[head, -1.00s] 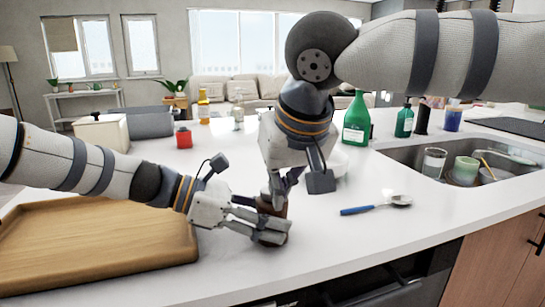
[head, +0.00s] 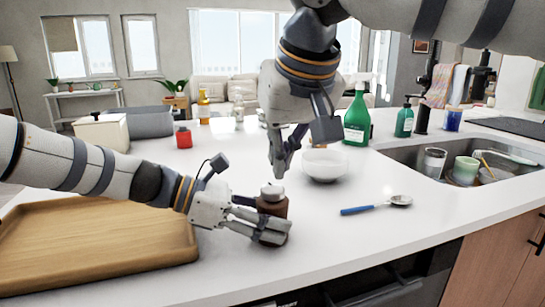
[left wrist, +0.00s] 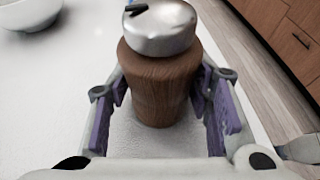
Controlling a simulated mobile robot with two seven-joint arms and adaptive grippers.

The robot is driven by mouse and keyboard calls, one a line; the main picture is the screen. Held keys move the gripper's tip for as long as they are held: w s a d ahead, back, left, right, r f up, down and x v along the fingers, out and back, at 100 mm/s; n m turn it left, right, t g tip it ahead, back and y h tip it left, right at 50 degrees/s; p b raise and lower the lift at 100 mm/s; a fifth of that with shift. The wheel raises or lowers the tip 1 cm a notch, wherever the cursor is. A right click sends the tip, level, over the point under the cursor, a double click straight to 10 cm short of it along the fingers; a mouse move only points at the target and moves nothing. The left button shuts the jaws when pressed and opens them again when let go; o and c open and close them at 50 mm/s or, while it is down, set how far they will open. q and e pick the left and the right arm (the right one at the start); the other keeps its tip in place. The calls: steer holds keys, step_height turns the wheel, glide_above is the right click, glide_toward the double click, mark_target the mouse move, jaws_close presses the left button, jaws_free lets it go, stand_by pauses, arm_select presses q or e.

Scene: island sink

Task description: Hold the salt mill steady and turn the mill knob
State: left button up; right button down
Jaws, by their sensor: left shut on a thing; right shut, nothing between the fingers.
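The salt mill (head: 273,208) stands upright on the white counter, with a brown wooden body (left wrist: 160,88) and a silver knob (head: 272,192) on top. In the left wrist view the metal knob (left wrist: 160,30) carries a dark mark. My left gripper (head: 268,228) is shut around the mill's body, one finger on each side. My right gripper (head: 279,168) is shut and empty, above and just behind the knob, apart from it.
A wooden tray (head: 95,262) lies at the left. A white bowl (head: 324,166) stands behind the mill, and a blue-handled spoon (head: 372,208) lies to its right. A green bottle (head: 357,120) and the sink (head: 410,158) are further right. A red jar (head: 184,138) stands behind.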

stand_by(0.3)
arm_select(q)
steer(key=o, duration=1.4)
